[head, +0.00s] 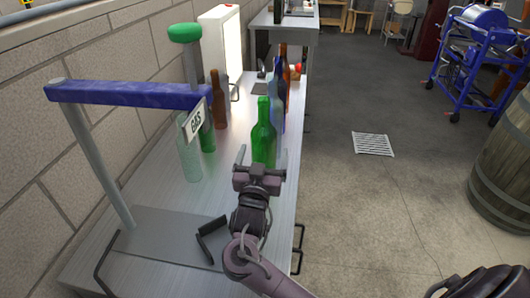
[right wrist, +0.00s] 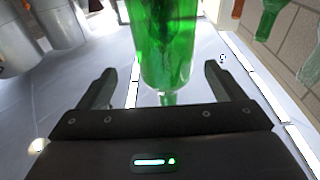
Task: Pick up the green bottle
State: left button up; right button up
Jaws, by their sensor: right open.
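The green bottle (head: 263,137) stands upright on the metal bench, near its right edge. My right gripper (head: 258,172) is just on the near side of it in the head view, open, with nothing gripped. In the right wrist view the green bottle (right wrist: 165,45) shows between the two spread fingers of the right gripper (right wrist: 158,82), with a gap on each side. How deep it is between the fingers I cannot tell. A second green bottle (head: 207,137) stands farther left, partly behind the GAS sign. My left gripper is not in view.
A pale clear bottle (head: 189,160) and a brown bottle (head: 218,103) stand at left. A blue bottle (head: 279,95) is close behind the green one. A blue bar (head: 125,93) on a post carries the GAS sign (head: 195,121). The bench middle (head: 165,195) is bare.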

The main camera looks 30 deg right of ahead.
aim_at(264, 138)
jog(key=shift+w+d+r+p, duration=0.15)
jog(key=shift+w+d+r, duration=0.1)
jog(key=shift+w, duration=0.15)
jog(key=shift+w+d+r+p, duration=0.15)
jog(key=shift+w+d, duration=0.05)
jog(key=shift+w, duration=0.2)
jog(key=x, duration=0.3)
jog(key=shift+w+f+p, duration=0.1)
jog(key=shift+w+p, duration=0.3)
jog(key=shift+w+d, duration=0.15)
jog(key=shift+w, duration=0.05)
jog(key=c, duration=0.3)
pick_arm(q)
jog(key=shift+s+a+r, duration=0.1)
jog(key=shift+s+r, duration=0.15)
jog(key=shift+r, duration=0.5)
pick_arm(e)
jog(key=c, duration=1.5)
